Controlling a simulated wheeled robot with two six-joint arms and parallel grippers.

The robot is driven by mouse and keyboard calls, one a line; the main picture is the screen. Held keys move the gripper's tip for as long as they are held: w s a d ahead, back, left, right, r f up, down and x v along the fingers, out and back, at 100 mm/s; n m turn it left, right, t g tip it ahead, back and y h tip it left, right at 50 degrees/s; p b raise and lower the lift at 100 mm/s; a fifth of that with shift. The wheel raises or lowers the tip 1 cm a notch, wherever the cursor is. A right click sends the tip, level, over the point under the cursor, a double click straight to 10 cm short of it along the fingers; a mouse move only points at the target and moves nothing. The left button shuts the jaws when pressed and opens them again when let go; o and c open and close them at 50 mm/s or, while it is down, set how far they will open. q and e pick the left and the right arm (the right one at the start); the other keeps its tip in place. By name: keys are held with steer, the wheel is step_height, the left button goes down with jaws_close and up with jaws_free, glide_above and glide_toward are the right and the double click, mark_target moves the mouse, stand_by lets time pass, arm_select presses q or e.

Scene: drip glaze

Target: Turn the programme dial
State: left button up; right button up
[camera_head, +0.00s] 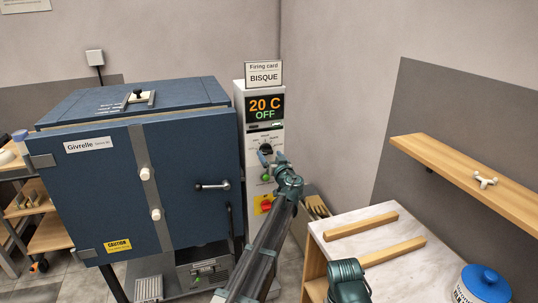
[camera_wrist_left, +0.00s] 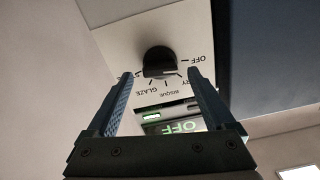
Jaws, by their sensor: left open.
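The programme dial (camera_wrist_left: 158,60) is a black knob on the white control panel (camera_head: 250,175), right of the blue kiln. In the left wrist view its labels appear upside down: OFF, a partly covered one ending in RY, BISQUE and GLAZE. I cannot tell exactly where its pointer stands. The display (camera_head: 265,108) reads 20 C and OFF. The firing card (camera_head: 264,74) above it reads BISQUE. My left gripper (camera_head: 268,157) is open at the dial, with one finger on each side of it in the left wrist view (camera_wrist_left: 162,75). Contact is not clear.
The blue kiln (camera_head: 95,180) stands left of the panel, its door handle (camera_head: 213,186) jutting out. A red and yellow switch (camera_head: 265,204) sits below the dial. A marble-topped table (camera_head: 375,238) with wooden strips and a wall shelf (camera_head: 465,180) are at right.

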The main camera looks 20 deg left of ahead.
arm_select(q)
steer(key=shift+x, duration=0.85)
steer(key=c, duration=1.4)
